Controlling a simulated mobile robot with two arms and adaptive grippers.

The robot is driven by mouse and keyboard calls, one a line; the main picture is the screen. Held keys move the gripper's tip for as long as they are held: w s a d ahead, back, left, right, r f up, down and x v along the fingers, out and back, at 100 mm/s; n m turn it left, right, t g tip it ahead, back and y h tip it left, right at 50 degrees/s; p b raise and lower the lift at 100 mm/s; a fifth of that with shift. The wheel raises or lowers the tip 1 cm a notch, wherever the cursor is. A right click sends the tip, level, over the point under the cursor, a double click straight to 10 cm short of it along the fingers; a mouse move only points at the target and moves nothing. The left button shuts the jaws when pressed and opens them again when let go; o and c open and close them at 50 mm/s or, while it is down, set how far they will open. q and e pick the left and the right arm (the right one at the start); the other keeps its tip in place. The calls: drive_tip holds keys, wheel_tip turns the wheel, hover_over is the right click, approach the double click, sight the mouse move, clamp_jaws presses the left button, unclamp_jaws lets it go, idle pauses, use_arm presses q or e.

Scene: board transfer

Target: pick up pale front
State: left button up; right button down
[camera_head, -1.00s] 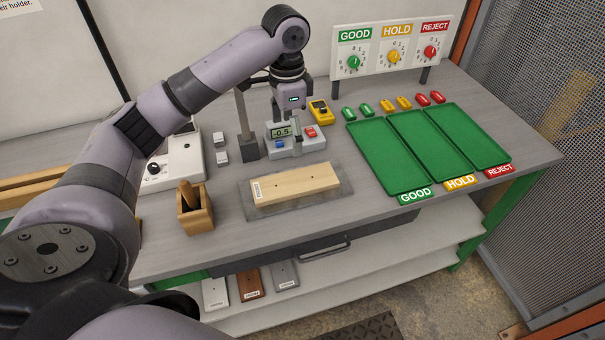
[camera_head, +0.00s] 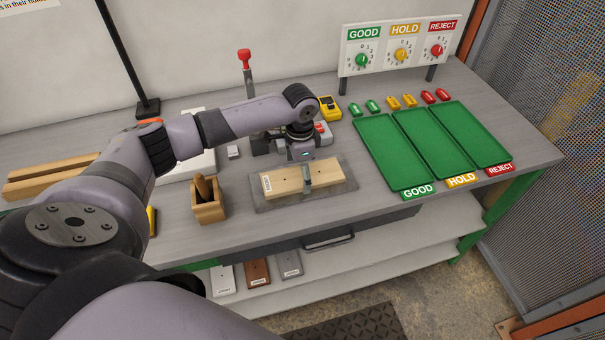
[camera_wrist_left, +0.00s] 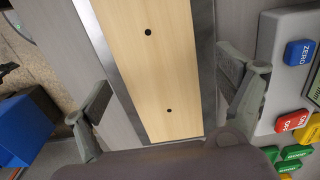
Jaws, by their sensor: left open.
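The pale front (camera_head: 281,183) is a light wooden board with small dark holes and a label at its left end. It lies flat on a grey mat (camera_head: 346,172) on the bench. My right gripper is not in view.
Behind my gripper is a gauge (camera_head: 320,133), partly hidden. Green trays marked GOOD (camera_head: 389,155), HOLD (camera_head: 433,141) and REJECT (camera_head: 473,128) lie empty to the right. A wooden holder (camera_head: 208,208) stands left of the mat. Other boards (camera_head: 257,271) lie on the lower shelf.

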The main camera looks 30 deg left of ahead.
sight(301, 176)
use_arm(q)
drive_tip(key=shift+f, duration=0.35)
drive_tip(key=shift+s, duration=0.1)
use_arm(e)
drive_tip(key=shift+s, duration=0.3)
use_arm(q)
drive_tip(key=shift+c, duration=0.2)
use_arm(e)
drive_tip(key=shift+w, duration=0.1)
